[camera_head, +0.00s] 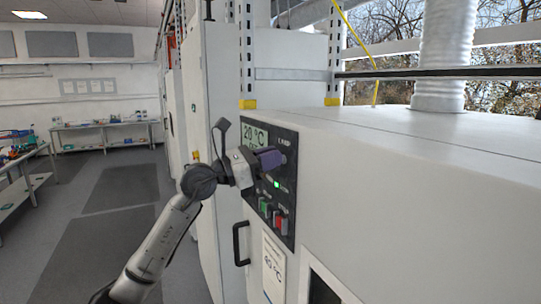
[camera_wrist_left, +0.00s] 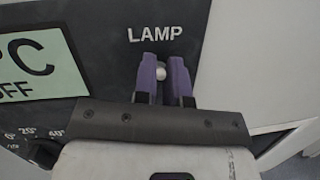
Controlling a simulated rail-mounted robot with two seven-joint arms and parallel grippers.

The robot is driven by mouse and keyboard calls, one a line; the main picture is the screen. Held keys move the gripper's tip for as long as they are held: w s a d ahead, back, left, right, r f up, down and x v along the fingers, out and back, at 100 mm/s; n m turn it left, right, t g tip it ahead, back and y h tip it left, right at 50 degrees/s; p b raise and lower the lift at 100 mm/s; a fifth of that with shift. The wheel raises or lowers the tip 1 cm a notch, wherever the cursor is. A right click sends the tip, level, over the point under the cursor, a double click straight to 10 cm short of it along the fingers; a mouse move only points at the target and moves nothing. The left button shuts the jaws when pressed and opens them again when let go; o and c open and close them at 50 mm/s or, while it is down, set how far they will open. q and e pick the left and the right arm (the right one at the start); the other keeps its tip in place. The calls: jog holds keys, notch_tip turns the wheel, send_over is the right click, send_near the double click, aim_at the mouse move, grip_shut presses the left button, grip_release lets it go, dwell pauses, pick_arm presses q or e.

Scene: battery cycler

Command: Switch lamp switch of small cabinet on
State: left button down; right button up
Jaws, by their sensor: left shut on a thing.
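The small cabinet (camera_head: 420,190) is white, with a dark control panel (camera_head: 284,232) on its front at the centre of the head view. In the left wrist view the word LAMP is printed on the panel, and the lamp switch (camera_wrist_left: 160,73), a small pale knob, sits just below it. My left gripper (camera_head: 272,158) is at the upper part of the panel. In the left wrist view its two purple fingers (camera_wrist_left: 163,72) stand on either side of the knob and are shut on it. The fingers hide part of the switch, so its position cannot be told. My right gripper is not in view.
The panel has a greenish display (camera_head: 254,134), a lit green indicator (camera_head: 277,184), and green and red buttons (camera_head: 281,223) lower down. A black door handle (camera_head: 240,243) sticks out below left. Open floor (camera_head: 110,220) lies to the left.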

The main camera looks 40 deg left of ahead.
pick_arm(q)
jog(key=c, duration=1.2)
grip_release()
jog(key=b+v, duration=0.6)
jog(key=v, duration=0.7)
jog(key=shift+s+a, duration=0.2)
jog(key=shift+s, duration=0.15)
